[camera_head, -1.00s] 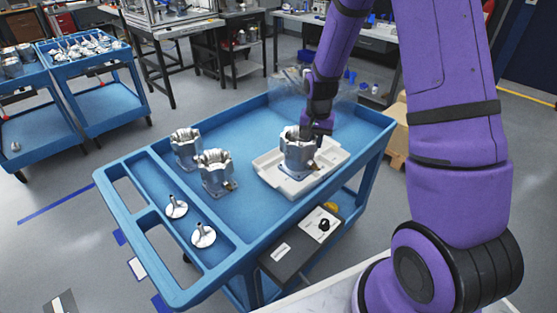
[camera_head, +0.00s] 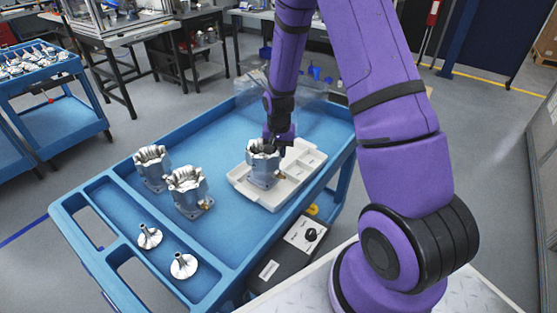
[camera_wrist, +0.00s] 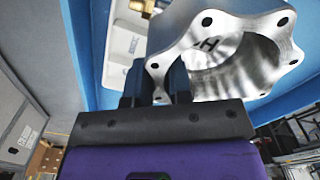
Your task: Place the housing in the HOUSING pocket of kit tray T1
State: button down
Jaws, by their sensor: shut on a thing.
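A silver machined housing (camera_head: 262,165) stands upright at the left part of the white kit tray (camera_head: 292,190) on the blue cart. My gripper (camera_head: 284,141) is at the housing's upper right rim. In the wrist view my gripper (camera_wrist: 160,85) is shut on the wall of the housing (camera_wrist: 225,50), whose scalloped flange and bore face the camera. A piece of the white tray (camera_wrist: 125,35) shows behind it. Whether the housing's base is fully seated in a pocket cannot be told. Small pockets show in the tray's right part.
Two more housings (camera_head: 188,191) (camera_head: 152,167) stand on the cart (camera_head: 225,215) left of the tray. Two metal stemmed discs (camera_head: 184,266) (camera_head: 149,236) lie in the cart's left-front compartment. A dark control box (camera_head: 290,250) hangs at the cart's front edge.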

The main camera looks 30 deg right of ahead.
jog(key=shift+f, duration=1.9)
jog(key=c, duration=1)
grip_release()
jog(key=shift+c, duration=0.2)
